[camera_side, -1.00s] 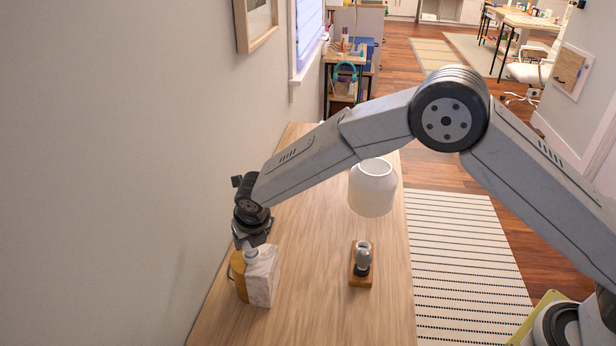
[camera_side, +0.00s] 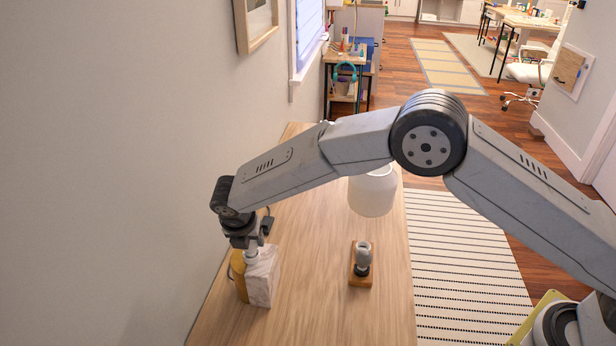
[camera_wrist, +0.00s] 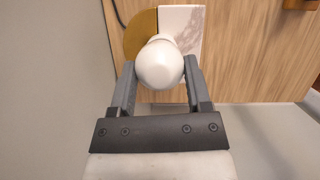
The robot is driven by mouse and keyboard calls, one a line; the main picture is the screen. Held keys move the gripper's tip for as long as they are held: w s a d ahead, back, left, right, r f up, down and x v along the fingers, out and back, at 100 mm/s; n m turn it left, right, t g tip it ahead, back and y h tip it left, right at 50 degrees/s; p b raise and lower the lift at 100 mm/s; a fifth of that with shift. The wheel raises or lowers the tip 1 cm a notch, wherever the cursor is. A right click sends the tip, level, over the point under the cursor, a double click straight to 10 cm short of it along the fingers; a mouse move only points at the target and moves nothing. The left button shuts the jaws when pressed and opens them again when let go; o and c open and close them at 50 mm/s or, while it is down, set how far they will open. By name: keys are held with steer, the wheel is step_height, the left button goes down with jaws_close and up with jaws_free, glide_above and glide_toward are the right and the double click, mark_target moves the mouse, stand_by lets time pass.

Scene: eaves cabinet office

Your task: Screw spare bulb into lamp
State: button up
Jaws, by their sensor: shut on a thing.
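The lamp base is a block of white marble (camera_side: 262,278) and brass (camera_side: 238,272) on the wooden desk, close to the wall. A white round bulb (camera_wrist: 160,64) stands upright at the top of the base; its neck also shows in the side view (camera_side: 250,256). My gripper (camera_wrist: 160,80) is shut on this bulb, one finger on each side, and points down over the base in the side view (camera_side: 249,240). The bulb's lower end and the socket are hidden, so I cannot tell how far it is seated.
A small wooden holder (camera_side: 361,281) with a greyish bulb-like thing (camera_side: 363,256) upright in it stands to the right. A white shade (camera_side: 371,194) stands behind it, partly under my arm. The wall is close on the left. The desk's front middle is clear.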

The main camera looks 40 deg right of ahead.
steer(key=shift+d+m, duration=0.15)
steer(key=shift+m, duration=0.15)
steer(key=m+g+h, duration=0.1)
steer(key=m, duration=0.3)
steer(key=shift+w+f, duration=0.1)
steer(key=shift+w, duration=0.05)
steer(key=m+g, duration=0.1)
steer(key=m, duration=0.2)
steer(key=shift+m, duration=0.4)
steer(key=shift+g, duration=0.3)
steer(key=shift+w+m, duration=0.1)
steer(key=shift+m, duration=0.7)
steer(key=o, duration=0.9)
steer(key=shift+m+g, duration=0.3)
steer(key=o, duration=0.4)
steer(key=shift+o, duration=0.2)
steer(key=shift+a, duration=0.2)
